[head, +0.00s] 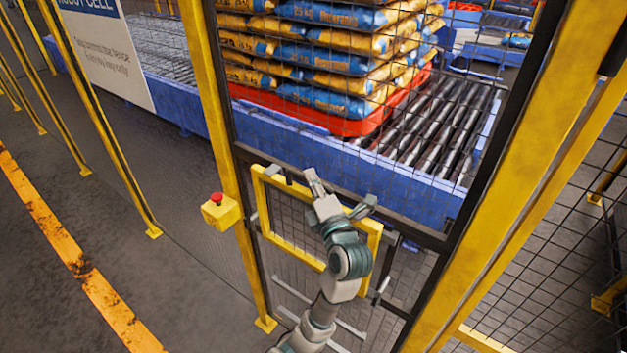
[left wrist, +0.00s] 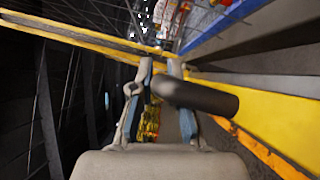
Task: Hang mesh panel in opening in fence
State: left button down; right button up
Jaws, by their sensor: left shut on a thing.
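The mesh panel has a yellow frame (head: 263,205) and dark mesh. In the head view it stands roughly upright at the opening in the fence, under the dark cross rail (head: 415,228). I cannot tell whether it is seated on the fence. My left gripper (head: 314,184) is at the panel's top edge, shut on the panel; my arm hides part of the panel. My right gripper is not in view.
A yellow box with a red button (head: 220,211) is on the yellow post (head: 211,90) left of the panel. Behind the fence, sacks (head: 330,55) are stacked on a red pallet (head: 340,124) over a roller conveyor (head: 430,125). Open floor (head: 120,270) lies left.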

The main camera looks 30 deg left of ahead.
pick_arm(q)
jog(key=shift+d, duration=0.1)
dwell(0.3)
jog(key=shift+d+r+p, duration=0.1)
jog(key=shift+d+p, duration=0.05)
jog(key=shift+p, duration=0.25)
dwell(0.6)
jog(key=shift+f+b, duration=0.8)
jog(key=shift+f, duration=0.9)
dwell(1.1)
jog(key=c, duration=1.1)
grip_release()
jog(key=shift+o, duration=0.2)
jog(key=v, duration=1.2)
